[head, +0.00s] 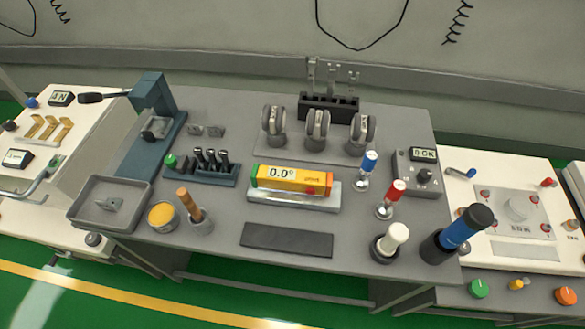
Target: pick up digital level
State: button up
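The digital level (291,180) is a yellow-orange bar with a green left end, a red button and a display reading 0.0°. It lies lengthwise on a light grey block (292,197) near the middle of the grey table. Nothing covers its top. My gripper does not show in the head view.
A dark flat pad (287,240) lies in front of the level. A red-capped piece (393,192) and a blue-capped piece (367,165) stand to its right.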

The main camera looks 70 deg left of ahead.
aim_at(274, 178)
jog(key=u, duration=1.55)
